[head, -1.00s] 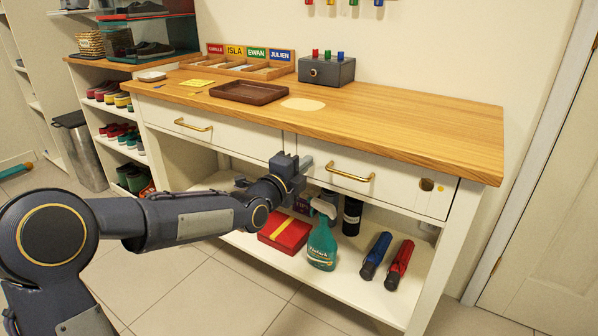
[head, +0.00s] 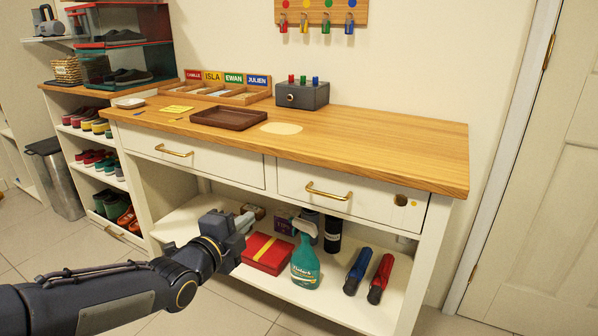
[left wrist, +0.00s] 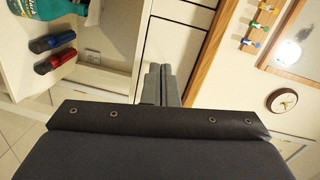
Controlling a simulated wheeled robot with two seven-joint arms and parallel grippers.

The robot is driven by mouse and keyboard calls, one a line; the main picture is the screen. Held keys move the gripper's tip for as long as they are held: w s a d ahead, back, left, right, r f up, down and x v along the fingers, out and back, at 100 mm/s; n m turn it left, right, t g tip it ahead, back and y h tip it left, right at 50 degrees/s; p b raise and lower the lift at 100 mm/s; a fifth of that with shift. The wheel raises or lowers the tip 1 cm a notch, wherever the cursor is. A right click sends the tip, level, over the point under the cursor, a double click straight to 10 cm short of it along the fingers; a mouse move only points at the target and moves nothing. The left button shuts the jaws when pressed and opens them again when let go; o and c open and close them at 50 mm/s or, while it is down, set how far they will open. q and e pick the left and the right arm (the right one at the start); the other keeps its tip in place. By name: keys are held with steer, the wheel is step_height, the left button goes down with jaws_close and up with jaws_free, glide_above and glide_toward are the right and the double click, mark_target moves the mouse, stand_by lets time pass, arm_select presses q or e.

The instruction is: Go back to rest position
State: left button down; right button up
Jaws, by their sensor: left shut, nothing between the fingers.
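My left gripper (head: 244,221) is shut and empty. In the head view it is in front of the bench's lower opening, left of the green spray bottle (head: 305,262) and above the red box (head: 266,252) as seen in the picture. In the left wrist view its fingers (left wrist: 158,84) are together with nothing between them, in front of the white drawer fronts. My left arm (head: 120,290) comes in from the lower left. My right gripper is in neither view.
The wooden bench (head: 380,150) has two shut drawers with brass handles (head: 328,191). A blue (head: 357,270) and a red (head: 380,278) folded umbrella lie on its lower shelf. A brown tray (head: 228,118) and grey box (head: 301,94) are on top. Floor in front is clear.

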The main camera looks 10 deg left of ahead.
arm_select(q)
steer(key=s+f+n+g, duration=0.3)
steer(key=s+n, duration=0.4)
steer(key=s, duration=0.2)
steer(key=s+f+n+g+y, duration=0.1)
steer(key=s+f+n+g, duration=0.3)
steer(key=s+n, duration=0.45)
steer(key=s+f+n+g, duration=0.3)
steer(key=s+n, duration=0.2)
steer(key=s, duration=0.6)
step_height(320, 180, up, 37)
steer(key=p, duration=3.8)
steer(key=shift+s+r+g, duration=0.15)
steer(key=shift+s+g, duration=0.1)
steer(key=shift+g, duration=0.05)
steer(key=shift+d+n, duration=0.1)
steer(key=shift+n, duration=0.15)
